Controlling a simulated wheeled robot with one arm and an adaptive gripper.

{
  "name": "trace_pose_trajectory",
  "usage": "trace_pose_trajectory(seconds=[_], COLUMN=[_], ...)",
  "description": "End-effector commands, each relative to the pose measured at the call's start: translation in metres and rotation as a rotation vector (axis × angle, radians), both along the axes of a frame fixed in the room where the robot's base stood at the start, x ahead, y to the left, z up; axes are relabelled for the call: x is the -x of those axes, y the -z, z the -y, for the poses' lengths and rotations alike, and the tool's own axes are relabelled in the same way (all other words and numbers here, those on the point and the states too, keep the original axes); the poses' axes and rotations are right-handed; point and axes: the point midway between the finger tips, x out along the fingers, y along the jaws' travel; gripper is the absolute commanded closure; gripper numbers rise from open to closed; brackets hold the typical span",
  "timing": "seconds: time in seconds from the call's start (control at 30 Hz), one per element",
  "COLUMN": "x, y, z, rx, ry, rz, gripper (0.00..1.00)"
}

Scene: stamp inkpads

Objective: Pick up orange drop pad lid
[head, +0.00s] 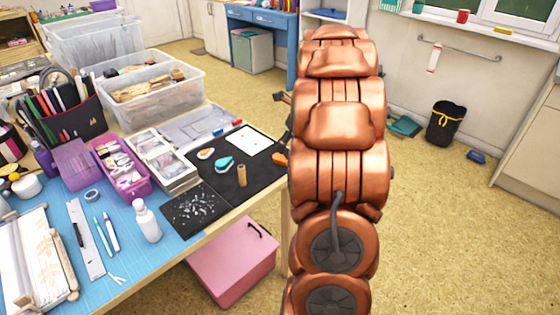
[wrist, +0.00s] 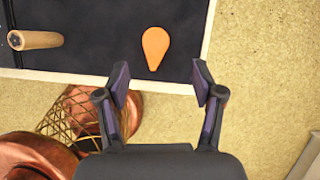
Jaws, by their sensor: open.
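The orange drop pad lid (wrist: 155,47) lies flat on the black mat near its edge in the wrist view, its pointed end toward my gripper. In the head view the orange lid (head: 280,160) shows at the right of the mat, beside my arm. My gripper (wrist: 161,78) is open and empty, its two fingers apart. The lid lies beyond the fingertips and between their lines, not between the fingers. My arm hides most of the gripper in the head view.
On the black mat (head: 215,184) are a teal drop pad (head: 224,163), an orange-and-white drop piece (head: 204,153) and a white sheet (head: 248,144). A white bottle (head: 147,222) stands nearby. Floor right of the table is open.

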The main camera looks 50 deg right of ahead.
Motion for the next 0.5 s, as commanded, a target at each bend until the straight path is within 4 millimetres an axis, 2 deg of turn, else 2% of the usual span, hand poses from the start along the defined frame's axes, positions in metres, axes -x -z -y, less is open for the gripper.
trace_pose_trajectory(seconds=[0.1, 0.27, 0.5], x=[-0.005, -0.009, -0.026], y=[0.012, 0.020, 0.044], z=[-0.003, -0.004, -0.009], rx=[-0.005, -0.004, -0.004], ry=[-0.003, -0.004, -0.005], rz=[-0.004, -0.004, -0.004], gripper=[0.33, 0.33, 0.33])
